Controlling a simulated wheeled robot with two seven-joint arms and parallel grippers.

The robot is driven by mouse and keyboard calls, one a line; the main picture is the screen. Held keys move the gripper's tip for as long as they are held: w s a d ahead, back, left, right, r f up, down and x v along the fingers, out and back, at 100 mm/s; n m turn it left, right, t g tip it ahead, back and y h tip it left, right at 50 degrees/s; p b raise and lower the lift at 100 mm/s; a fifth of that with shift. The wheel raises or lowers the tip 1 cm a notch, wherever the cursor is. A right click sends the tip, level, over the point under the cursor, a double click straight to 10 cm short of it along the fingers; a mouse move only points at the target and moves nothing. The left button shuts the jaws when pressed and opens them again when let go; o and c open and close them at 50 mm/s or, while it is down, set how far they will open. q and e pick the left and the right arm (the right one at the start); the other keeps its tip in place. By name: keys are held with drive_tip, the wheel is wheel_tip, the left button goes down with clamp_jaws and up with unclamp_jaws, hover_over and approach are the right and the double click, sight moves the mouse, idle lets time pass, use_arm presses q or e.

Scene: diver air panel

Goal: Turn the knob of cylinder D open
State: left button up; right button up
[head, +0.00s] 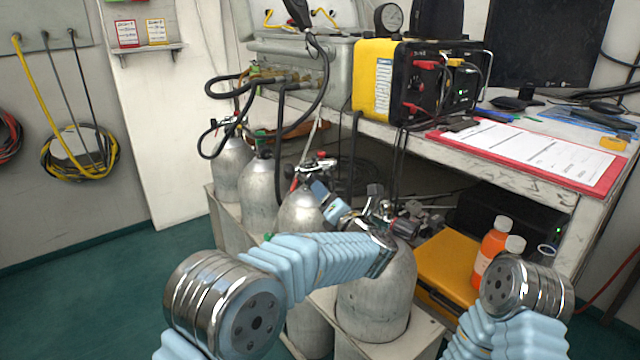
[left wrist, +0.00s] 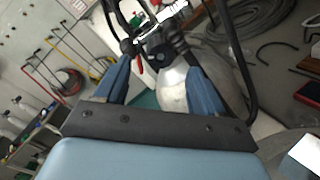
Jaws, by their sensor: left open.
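Several silver cylinders stand in a row in the head view; the nearest (head: 375,300) is at the front, partly behind my left arm. No letter is readable, so I cannot tell which is D. Its valve fittings (head: 378,203) are partly covered by my wrist. The cylinder behind it (head: 297,212) has a valve with red parts (head: 318,165). My left gripper (head: 322,190) is by these valves, open. In the left wrist view its blue fingers (left wrist: 157,72) are spread, with a dark round knob (left wrist: 158,56) and a silver cylinder (left wrist: 174,92) seen between them; contact is unclear.
Black hoses (head: 322,75) hang from the grey panel (head: 300,55) to the cylinders. A workbench (head: 540,190) with a yellow-black unit (head: 385,85) and red clipboard (head: 530,155) overhangs at right. Green floor at left is clear.

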use_arm(q)
drive_tip(key=p+x, duration=0.1)
drive_tip(key=x, duration=0.5)
drive_tip(key=shift+w+a, duration=0.1)
drive_tip(key=shift+w, duration=0.15)
